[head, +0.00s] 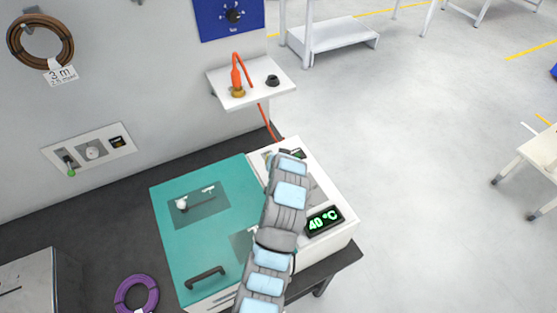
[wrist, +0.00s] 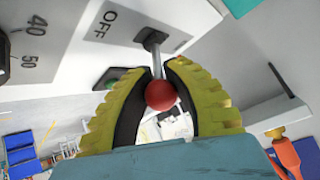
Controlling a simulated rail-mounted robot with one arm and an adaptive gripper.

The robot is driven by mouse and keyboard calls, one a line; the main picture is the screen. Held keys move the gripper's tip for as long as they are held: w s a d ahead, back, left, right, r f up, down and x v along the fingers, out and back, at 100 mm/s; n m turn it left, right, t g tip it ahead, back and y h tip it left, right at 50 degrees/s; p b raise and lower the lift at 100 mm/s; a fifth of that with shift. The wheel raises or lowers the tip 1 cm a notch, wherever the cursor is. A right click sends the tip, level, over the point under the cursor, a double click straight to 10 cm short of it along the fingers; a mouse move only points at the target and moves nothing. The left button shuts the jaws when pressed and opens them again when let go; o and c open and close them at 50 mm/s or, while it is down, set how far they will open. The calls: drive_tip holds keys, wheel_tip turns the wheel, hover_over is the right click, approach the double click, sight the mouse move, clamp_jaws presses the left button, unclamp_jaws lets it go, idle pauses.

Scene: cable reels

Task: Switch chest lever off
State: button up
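The chest has a teal lid (head: 215,240) and a white side section with a green 40 °C display (head: 324,221) in the head view. In the wrist view the chest lever (wrist: 157,60) is a metal rod with a red ball knob (wrist: 162,95), rising from a dark slot in the white panel. An OFF label (wrist: 102,25) is printed left of the slot. My gripper (wrist: 161,70) has its yellow, dark-padded fingers closed in on both sides of the knob, seemingly touching it. In the head view my arm hides the lever and most of my gripper.
In the head view a white shelf (head: 215,80) holds an orange-cabled plug (head: 237,79) behind the chest. A purple cable reel (head: 136,293) lies left of the chest.

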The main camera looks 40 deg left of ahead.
drive_tip(key=o, duration=0.6)
drive_tip(key=shift+r, duration=0.1)
drive_tip(key=shift+o, duration=0.2)
drive_tip(key=shift+d, duration=0.1)
drive_tip(key=v, duration=1.1)
drive_tip(key=shift+s+d+r, duration=0.25)
drive_tip(key=shift+w, duration=0.1)
